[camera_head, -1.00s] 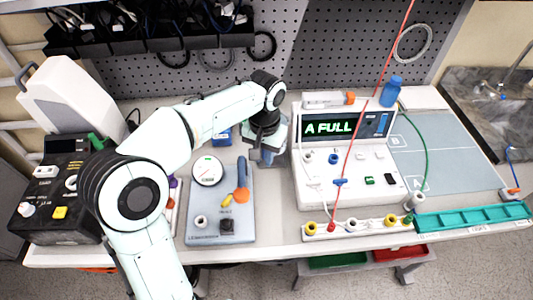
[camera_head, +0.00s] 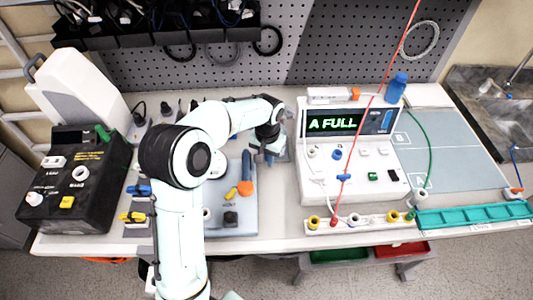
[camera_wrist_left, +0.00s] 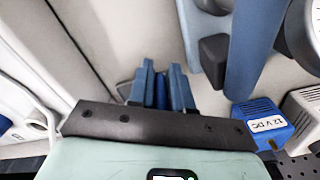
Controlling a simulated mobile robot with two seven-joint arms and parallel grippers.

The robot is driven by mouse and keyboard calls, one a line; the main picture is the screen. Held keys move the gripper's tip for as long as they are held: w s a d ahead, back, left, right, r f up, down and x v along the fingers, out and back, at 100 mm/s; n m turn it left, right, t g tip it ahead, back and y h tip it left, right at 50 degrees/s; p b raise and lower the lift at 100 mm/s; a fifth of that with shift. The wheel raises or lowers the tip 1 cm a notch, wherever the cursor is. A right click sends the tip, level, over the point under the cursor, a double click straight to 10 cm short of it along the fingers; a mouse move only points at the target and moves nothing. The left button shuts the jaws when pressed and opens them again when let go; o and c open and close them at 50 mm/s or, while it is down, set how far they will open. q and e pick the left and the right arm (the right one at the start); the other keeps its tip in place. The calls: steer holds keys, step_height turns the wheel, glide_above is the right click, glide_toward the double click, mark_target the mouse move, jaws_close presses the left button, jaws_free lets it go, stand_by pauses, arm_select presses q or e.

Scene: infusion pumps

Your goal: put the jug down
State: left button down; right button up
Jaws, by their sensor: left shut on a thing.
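My left gripper (camera_head: 269,153) is low over the bench, between the grey-blue panel (camera_head: 222,220) and the white pump reading "A FULL" (camera_head: 345,175). In the left wrist view its blue fingers (camera_wrist_left: 160,92) are close together, shut on a narrow darker blue thing (camera_wrist_left: 161,90). Most of that thing is hidden, so I cannot tell whether it is part of the jug or whether it touches the bench. A large white jug-like container (camera_head: 75,92) with a grey handle stands at the back left, away from the gripper. My right gripper is not in view.
A black box (camera_head: 80,185) stands at the left. A blue bottle (camera_head: 396,88) is on the pump's back right. A red line rises from the pump's front. A teal tray (camera_head: 475,216) lies front right. The grey mat (camera_head: 445,150) is mostly clear.

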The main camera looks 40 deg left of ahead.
arm_select(q)
steer(key=shift+w+a+f, duration=0.4)
steer(key=shift+w+a, duration=0.15)
steer(key=shift+w, duration=0.15)
steer(key=shift+w+f, duration=0.15)
steer(key=shift+f, duration=0.1)
steer(key=shift+s+r, duration=0.1)
steer(key=shift+s, duration=0.15)
steer(key=shift+f, duration=0.2)
steer(key=c, duration=1)
jaws_free()
steer(key=shift+c, duration=0.2)
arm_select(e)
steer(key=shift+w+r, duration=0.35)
